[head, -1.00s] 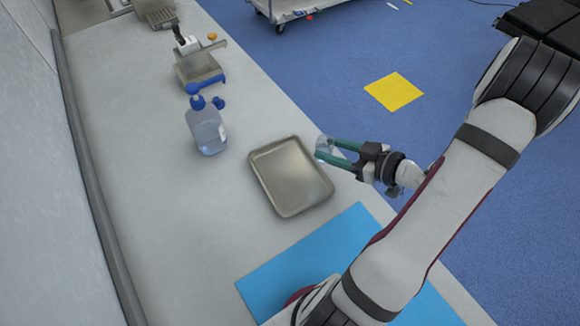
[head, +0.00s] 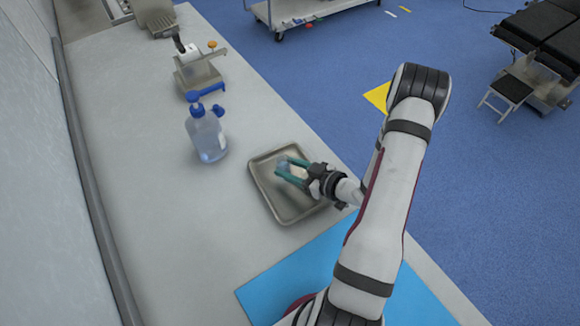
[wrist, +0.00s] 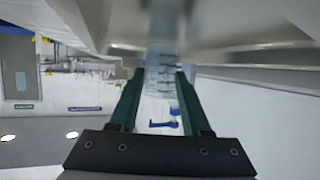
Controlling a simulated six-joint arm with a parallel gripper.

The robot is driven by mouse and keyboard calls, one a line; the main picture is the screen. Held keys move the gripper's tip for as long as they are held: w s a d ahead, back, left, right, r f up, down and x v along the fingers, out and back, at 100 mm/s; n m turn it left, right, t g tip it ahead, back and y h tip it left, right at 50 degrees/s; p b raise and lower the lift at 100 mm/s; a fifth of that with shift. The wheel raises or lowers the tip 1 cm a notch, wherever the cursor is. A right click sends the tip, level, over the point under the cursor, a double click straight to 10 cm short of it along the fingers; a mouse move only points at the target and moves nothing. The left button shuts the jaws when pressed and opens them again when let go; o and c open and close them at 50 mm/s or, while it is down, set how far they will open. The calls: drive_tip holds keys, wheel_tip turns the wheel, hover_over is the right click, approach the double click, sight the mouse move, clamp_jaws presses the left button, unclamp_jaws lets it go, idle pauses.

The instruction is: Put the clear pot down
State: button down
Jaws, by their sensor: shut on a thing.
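My gripper (head: 291,169) has green fingers and is shut on the clear pot (head: 284,165), a small see-through vessel. In the head view the gripper and pot are over the metal tray (head: 257,186). Whether the pot touches the tray cannot be told. In the wrist view the pot (wrist: 162,75) shows faintly between the fingers (wrist: 160,85), with a blurred metal surface close to it across the top.
A clear bottle with a blue top (head: 207,135) stands left of the tray. A metal stand with a blue part (head: 198,72) is farther back. A blue mat (head: 290,285) lies in front. The counter (head: 160,220) left of the tray is bare.

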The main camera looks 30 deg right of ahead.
drive_tip(key=shift+f, duration=0.1)
drive_tip(key=shift+c, duration=1.8)
unclamp_jaws()
